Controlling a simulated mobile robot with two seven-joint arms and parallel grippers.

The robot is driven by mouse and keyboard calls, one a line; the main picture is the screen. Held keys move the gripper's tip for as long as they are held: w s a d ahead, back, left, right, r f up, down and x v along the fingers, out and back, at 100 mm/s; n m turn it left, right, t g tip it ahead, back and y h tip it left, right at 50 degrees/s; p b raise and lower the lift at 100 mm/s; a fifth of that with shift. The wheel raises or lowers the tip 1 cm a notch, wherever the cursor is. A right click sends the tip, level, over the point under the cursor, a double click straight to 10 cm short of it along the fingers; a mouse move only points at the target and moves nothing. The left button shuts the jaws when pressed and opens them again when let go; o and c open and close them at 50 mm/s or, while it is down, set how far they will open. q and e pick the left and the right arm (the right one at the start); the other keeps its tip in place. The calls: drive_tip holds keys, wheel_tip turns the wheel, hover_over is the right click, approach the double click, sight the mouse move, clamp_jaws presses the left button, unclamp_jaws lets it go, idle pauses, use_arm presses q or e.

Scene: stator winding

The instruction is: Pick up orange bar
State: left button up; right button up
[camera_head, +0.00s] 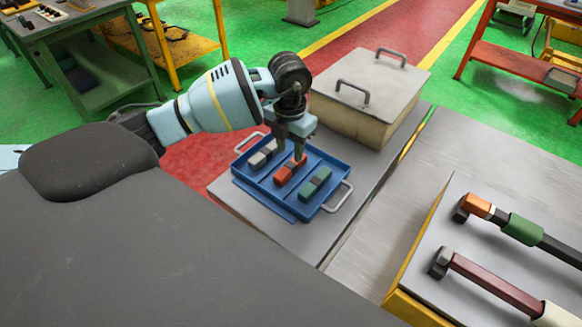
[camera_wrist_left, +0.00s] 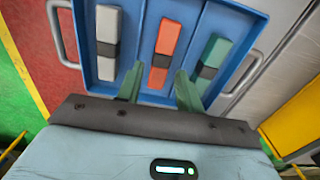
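The orange bar (camera_head: 284,175) lies in the middle compartment of a blue tray (camera_head: 269,196), between a grey bar (camera_head: 258,158) and a green bar (camera_head: 312,190). A dark band crosses the orange bar. My left gripper (camera_head: 291,155) points down over the tray at the orange bar's far end. In the left wrist view the orange bar (camera_wrist_left: 167,40) runs ahead between the two spread green fingertips (camera_wrist_left: 160,86), with visible gaps to both. The left gripper is open and empty; its exact height above the bar is hard to tell. My right gripper is not in view.
The tray has raised walls, dividers and wire handles (camera_head: 338,198). A lidded box (camera_head: 368,85) with two handles stands behind it. Two long-handled tools (camera_head: 520,230) lie on a metal plate at the right. The grey tabletop around the tray's right side is clear.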

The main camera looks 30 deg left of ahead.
sight(291, 165)
use_arm(q)
drive_tip(key=shift+d+f, duration=0.15)
drive_tip(key=shift+f, duration=2.4)
drive_tip(key=shift+c, duration=0.5)
clamp_jaws()
